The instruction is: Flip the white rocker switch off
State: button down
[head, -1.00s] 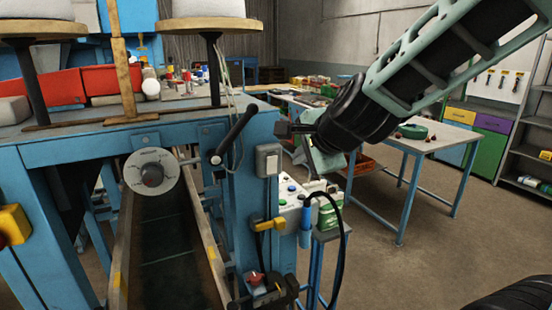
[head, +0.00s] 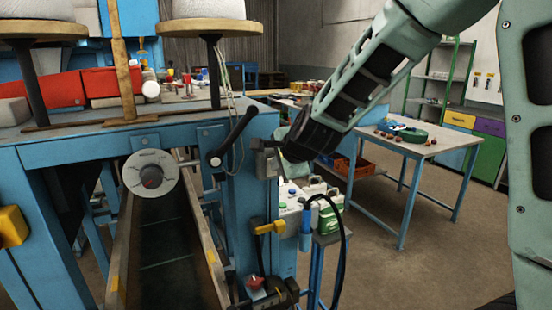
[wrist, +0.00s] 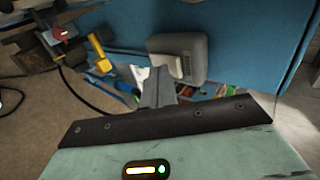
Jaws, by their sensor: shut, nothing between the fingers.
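The rocker switch is a grey box (head: 266,166) on the upper right face of the blue machine post in the head view. In the wrist view the box (wrist: 190,46) shows close up at the top centre, with its pale rocker (wrist: 180,66) on the lower face. My gripper (head: 268,146) is at the top of the box in the head view, partly covering it. In the wrist view its fingers (wrist: 157,74) are shut and empty, with their tips just left of the rocker. I cannot tell whether they touch it.
Below the switch are a yellow handle (head: 270,228) and a red knob (head: 255,282). A black lever (head: 235,136) stands out just left of the box. A black cable (head: 341,230) loops at the right. A work table (head: 425,146) stands behind, with open floor around it.

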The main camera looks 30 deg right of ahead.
jog(key=shift+w, duration=0.4)
jog(key=shift+w+r, duration=0.1)
jog(key=shift+w, duration=0.2)
jog(key=shift+r, duration=0.1)
jog(key=shift+r+p, duration=0.75)
jog(key=shift+p, duration=0.05)
